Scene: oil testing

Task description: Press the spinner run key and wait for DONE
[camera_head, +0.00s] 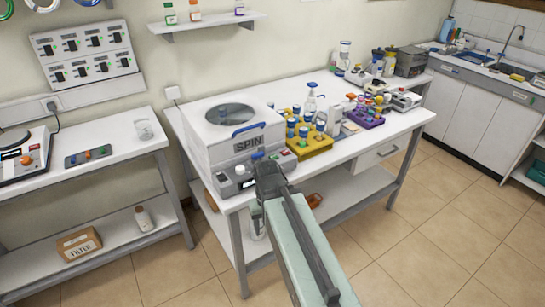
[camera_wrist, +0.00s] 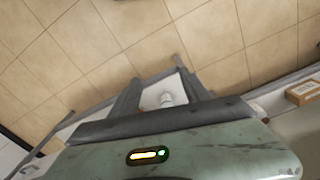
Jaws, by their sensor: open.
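The spinner (camera_head: 205,150) is a white box with a round dark lid window and a blue handle, labelled SPIN, at the table's left end. Its front control panel (camera_head: 232,186) has a pale knob and small coloured keys at the right. My gripper (camera_head: 264,168) is close in front of this panel and covers part of it. I cannot tell whether it touches. The run key cannot be singled out, and no DONE text is readable. In the wrist view my gripper (camera_wrist: 160,82) has its fingers apart, with nothing held between them.
A yellow rack (camera_head: 312,147) with blue-capped vials stands right of the spinner, with a purple rack (camera_head: 366,119) beyond. A left bench (camera_head: 115,150) carries a small device and a glass beaker. In the wrist view a white bottle (camera_wrist: 167,99) shows beyond the fingers. Tiled floor lies open at right.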

